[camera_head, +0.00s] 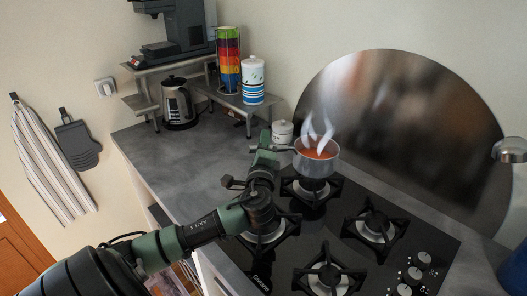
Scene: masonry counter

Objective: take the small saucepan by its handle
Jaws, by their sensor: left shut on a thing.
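The small saucepan (317,166) is metal, with an orange-red content and white steam rising from it. It appears upright at the back left burner (312,192) of the black hob. Whether it rests on the grate or is just above it, I cannot tell. Its handle (284,148) points left. My left gripper (272,149) is shut on the handle, with the arm reaching in from the lower left. The fingers hide the handle's end. My right gripper is not in view.
A white lidded jar (282,132) stands close behind the handle. A kettle (178,103), a stack of coloured cups (229,60) and a striped canister (253,80) stand further back left. A round reflective panel (400,130) rises behind the hob. The grey counter (190,160) left is clear.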

